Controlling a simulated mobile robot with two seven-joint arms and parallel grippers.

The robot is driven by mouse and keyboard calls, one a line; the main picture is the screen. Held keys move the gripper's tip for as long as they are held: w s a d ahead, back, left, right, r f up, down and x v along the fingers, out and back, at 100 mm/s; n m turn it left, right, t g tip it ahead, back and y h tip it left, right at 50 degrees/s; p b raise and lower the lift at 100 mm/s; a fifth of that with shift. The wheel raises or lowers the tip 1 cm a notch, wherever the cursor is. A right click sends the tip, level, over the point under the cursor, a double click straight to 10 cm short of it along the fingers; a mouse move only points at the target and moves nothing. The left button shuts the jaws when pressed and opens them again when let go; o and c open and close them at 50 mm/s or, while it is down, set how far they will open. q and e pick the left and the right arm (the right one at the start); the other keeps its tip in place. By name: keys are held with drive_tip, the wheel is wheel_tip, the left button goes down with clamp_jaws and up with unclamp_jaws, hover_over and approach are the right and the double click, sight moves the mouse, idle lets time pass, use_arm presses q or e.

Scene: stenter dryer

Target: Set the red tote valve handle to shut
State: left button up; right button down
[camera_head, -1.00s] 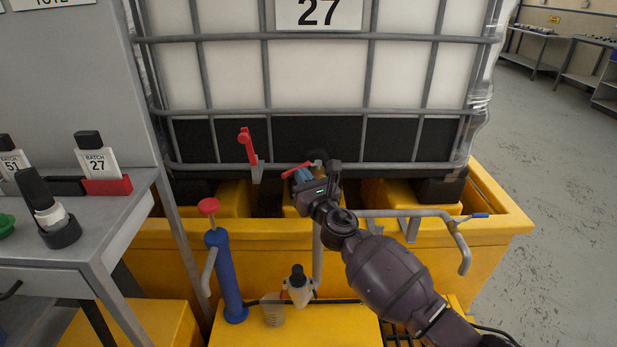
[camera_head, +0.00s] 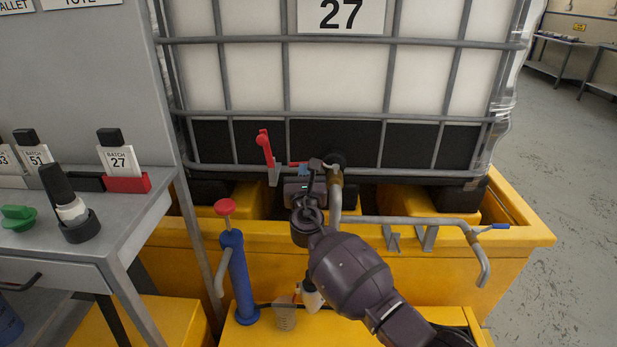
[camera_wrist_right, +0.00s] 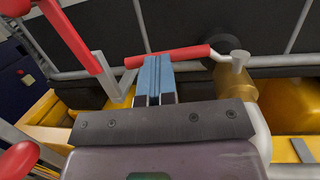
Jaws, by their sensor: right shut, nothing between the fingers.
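The red tote valve handle (camera_wrist_right: 168,57) is a bar lying roughly crosswise in the right wrist view, its right end by a silver stem on a brass valve body (camera_wrist_right: 235,82). In the head view only a short piece of the handle (camera_head: 296,163) shows behind my gripper. My right gripper (camera_wrist_right: 156,62) has its blue fingers shut together with nothing between them. The fingertips are at the near side of the handle's middle; I cannot tell whether they touch it. The right gripper (camera_head: 304,169) also shows in front of the tote in the head view. My left gripper is not in view.
Another red lever (camera_head: 265,148) on a grey bracket stands left of the valve. The caged white tote (camera_head: 337,75) sits over a yellow bund (camera_head: 400,262). A blue pump (camera_head: 238,270) with a red knob and a grey pipe (camera_head: 410,220) are nearby.

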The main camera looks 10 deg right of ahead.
drive_tip(key=shift+w+a, duration=0.2)
drive_tip(key=shift+w, duration=0.5)
drive_tip(key=shift+r, duration=0.2)
drive_tip(key=shift+f, duration=0.1)
